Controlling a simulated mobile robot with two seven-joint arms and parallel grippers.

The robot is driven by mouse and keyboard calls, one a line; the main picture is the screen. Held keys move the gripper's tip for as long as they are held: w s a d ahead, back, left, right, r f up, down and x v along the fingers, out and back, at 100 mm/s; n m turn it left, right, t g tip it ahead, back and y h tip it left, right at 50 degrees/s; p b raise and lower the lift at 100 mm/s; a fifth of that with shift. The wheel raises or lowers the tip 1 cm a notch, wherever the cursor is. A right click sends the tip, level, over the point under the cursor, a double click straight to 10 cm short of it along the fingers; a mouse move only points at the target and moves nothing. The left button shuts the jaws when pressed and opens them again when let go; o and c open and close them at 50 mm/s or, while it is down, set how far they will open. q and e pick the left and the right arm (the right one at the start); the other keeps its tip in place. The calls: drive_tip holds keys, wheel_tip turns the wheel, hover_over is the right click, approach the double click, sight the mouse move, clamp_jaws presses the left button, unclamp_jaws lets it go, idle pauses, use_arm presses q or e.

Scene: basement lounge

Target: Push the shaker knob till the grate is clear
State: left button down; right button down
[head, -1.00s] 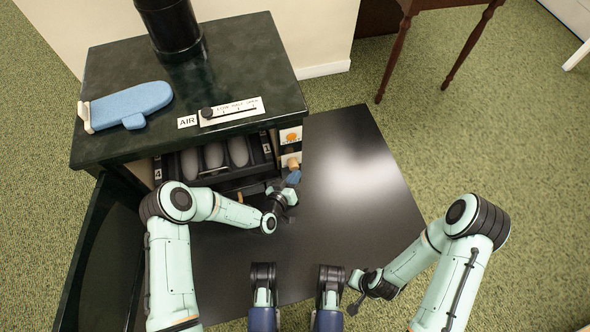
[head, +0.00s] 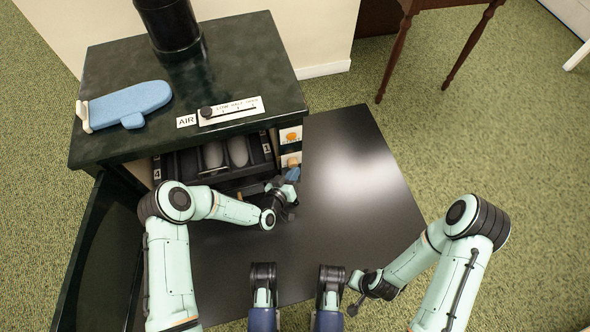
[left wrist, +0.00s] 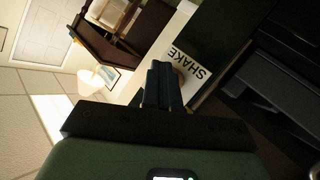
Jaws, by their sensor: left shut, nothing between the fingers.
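The shaker knob (head: 291,161) is a small tan knob on the stove's front right, below an orange-marked plate. It sits close to its white plate. In the left wrist view a SHAKE label (left wrist: 188,65) is beside the fingers. My left gripper (head: 292,174) is shut and empty, its bluish tips just in front of the knob; I cannot tell if they touch. In the left wrist view the fingers (left wrist: 162,85) hide most of the knob. The grate (head: 187,160) lies inside the open stove, with two grey oval lumps (head: 238,152) showing. My right gripper (head: 354,300) is low at the right, away from the stove.
The black floor plate (head: 350,180) is bare to the right. A wooden table stands behind.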

use_arm(q)
drive_tip(key=shift+w+a, duration=0.1)
drive_tip(key=shift+w, duration=0.1)
drive_tip(key=shift+s, duration=0.1)
drive_tip(key=s+p, duration=0.1)
drive_tip(key=s+d, duration=0.1)
drive_tip(key=s, duration=0.1)
drive_tip(key=shift+s+p, duration=0.1)
drive_tip(key=shift+p, duration=0.3)
idle(0.3)
idle(0.5)
drive_tip(key=shift+w+a, duration=0.1)
drive_tip(key=shift+w, duration=0.35)
drive_tip(key=shift+w+a+b, duration=0.25)
drive_tip(key=shift+w+b, duration=0.25)
drive_tip(key=shift+w, duration=0.15)
drive_tip(key=shift+w+a+b, duration=0.2)
drive_tip(key=shift+w+b, duration=0.3)
drive_tip(key=shift+w, duration=0.1)
idle(1.1)
drive_tip(key=shift+s+d+p, duration=0.3)
drive_tip(key=shift+s+p, duration=0.2)
drive_tip(key=shift+s, duration=0.35)
drive_tip(key=shift+s+d+p, duration=0.3)
drive_tip(key=shift+s+p, duration=0.2)
drive_tip(key=shift+s, duration=0.35)
